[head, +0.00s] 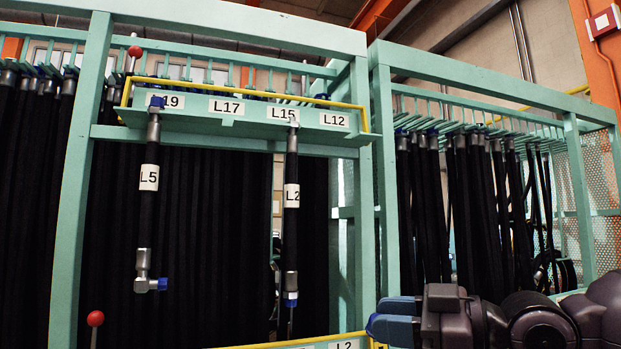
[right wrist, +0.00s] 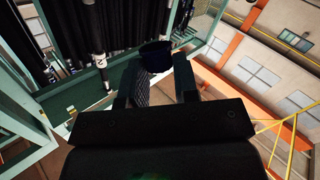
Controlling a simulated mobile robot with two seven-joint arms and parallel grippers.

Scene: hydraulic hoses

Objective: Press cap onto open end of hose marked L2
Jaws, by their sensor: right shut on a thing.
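The black hose marked L2 (head: 292,222) hangs upright in the middle of the head view. Its silver upper fitting is at the rack's label plate and shows no blue; its lower fitting carries a blue piece. In the right wrist view a hose with a white label (right wrist: 99,61), only partly readable, hangs to the left. My right gripper (head: 393,318) is at the lower right of the head view, fingers pointing left, right of and below the L2 hose. In the right wrist view it (right wrist: 157,82) is shut on a dark blue cap (right wrist: 157,53), apart from the hose. My left gripper is out of view.
Hose L5 (head: 148,205) hangs to the left, with blue pieces at its top and elbow. The label plate (head: 238,128) has a yellow rail (head: 240,90). A green post (head: 362,200) stands right of L2. More black hoses hang behind and right.

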